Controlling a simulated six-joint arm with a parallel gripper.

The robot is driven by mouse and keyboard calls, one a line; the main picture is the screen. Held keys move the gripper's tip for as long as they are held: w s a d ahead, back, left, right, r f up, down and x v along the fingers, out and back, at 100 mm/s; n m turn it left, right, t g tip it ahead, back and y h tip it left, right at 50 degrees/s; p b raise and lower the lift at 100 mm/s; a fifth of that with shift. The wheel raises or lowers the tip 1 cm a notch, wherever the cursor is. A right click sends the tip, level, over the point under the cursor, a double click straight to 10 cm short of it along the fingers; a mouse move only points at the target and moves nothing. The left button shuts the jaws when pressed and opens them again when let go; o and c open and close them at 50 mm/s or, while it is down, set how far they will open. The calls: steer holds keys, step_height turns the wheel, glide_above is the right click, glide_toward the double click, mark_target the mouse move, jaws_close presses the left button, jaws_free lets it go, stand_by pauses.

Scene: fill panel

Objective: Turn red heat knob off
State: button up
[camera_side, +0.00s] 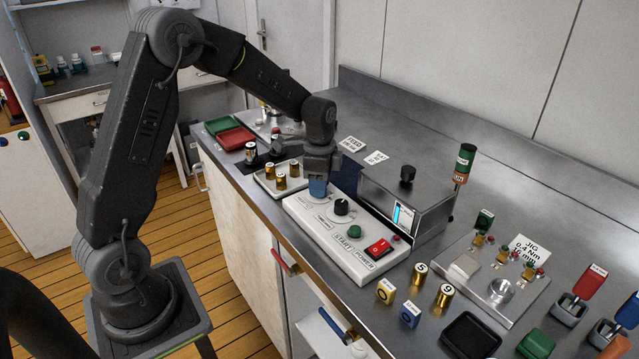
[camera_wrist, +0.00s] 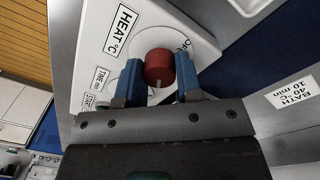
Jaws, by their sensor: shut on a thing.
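The red heat knob (camera_wrist: 160,65) stands on the white control panel (camera_wrist: 90,45), beside the "HEAT °C" label. The blue fingers of my gripper (camera_wrist: 159,82) are shut on it, one on each side. A pale pointer mark on the knob faces toward my gripper's body, at the bottom of the wrist view. A partly covered "OFF" label (camera_wrist: 185,46) is at the knob's upper right, away from that mark. In the side view my gripper (camera_side: 318,187) reaches down to the far-left end of the panel (camera_side: 318,236) and hides the knob.
On the panel are a black knob (camera_side: 341,207), a green button (camera_side: 354,231) and a red power switch (camera_side: 378,248). A grey box (camera_side: 405,195) stands close behind. A tray of gold cylinders (camera_side: 268,183) is left of my gripper. Jig and loose parts fill the right.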

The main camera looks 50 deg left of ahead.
steer(key=n, duration=0.7)
steer(key=shift+n, duration=0.4)
steer(key=n, duration=1.2)
steer(key=shift+r+n+t, duration=0.1)
steer(key=shift+n+t, duration=0.2)
steer(key=shift+n, duration=2.6)
steer(key=o, duration=0.9)
steer(key=shift+o, duration=0.2)
step_height(320, 180, up, 14)
steer(key=shift+s, duration=0.3)
